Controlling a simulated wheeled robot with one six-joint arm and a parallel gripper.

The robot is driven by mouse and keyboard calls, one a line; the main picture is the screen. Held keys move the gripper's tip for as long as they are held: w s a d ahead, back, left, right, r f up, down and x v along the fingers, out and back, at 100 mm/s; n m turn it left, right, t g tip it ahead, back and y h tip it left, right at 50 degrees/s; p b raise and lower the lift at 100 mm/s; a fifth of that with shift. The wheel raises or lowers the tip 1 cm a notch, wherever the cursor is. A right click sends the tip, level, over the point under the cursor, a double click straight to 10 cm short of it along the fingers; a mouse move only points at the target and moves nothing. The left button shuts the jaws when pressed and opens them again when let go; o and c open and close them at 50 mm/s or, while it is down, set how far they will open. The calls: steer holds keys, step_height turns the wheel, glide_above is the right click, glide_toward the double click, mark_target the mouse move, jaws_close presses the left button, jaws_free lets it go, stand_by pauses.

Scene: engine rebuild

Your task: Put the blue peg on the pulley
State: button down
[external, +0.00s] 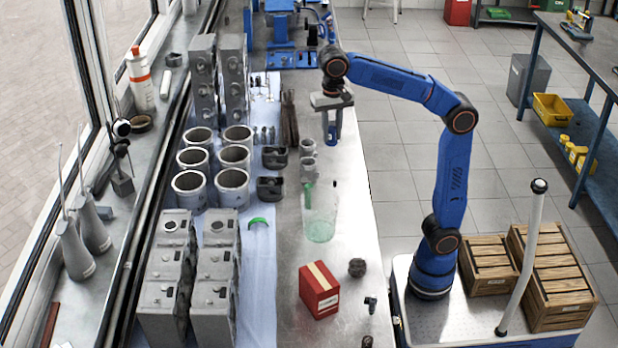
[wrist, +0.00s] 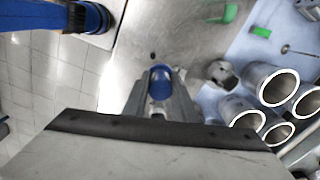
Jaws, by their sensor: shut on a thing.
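My gripper (external: 332,128) hangs fingers-down over the steel bench, near its right edge. It is shut on the blue peg (external: 332,136), which shows between the fingers. In the wrist view the peg (wrist: 160,84) is a rounded blue end between the grey fingers of my gripper (wrist: 160,98). The peg is held above the bench. I cannot tell for sure which part is the pulley. Small grey round metal parts (external: 308,166) stand just left of and below the gripper; one grey part (wrist: 220,73) shows right of the fingers in the wrist view.
Grey cylinder sleeves (external: 190,188), dark blocks (external: 270,188) and engine blocks (external: 165,275) stand to the left. A red box (external: 318,291) and dark lump (external: 357,267) lie nearer. Blue machinery (external: 290,50) is behind.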

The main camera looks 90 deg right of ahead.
steer(key=w+a+n, duration=0.2)
steer(key=a+n, duration=0.2)
steer(key=a, duration=0.6)
steer(key=n, duration=0.9)
glide_above(357, 264)
steer(key=shift+f, duration=7.8)
steer(key=shift+f, duration=0.1)
steer(key=c, duration=1.5)
jaws_free()
steer(key=shift+o, duration=0.2)
step_height(357, 264, up, 12)
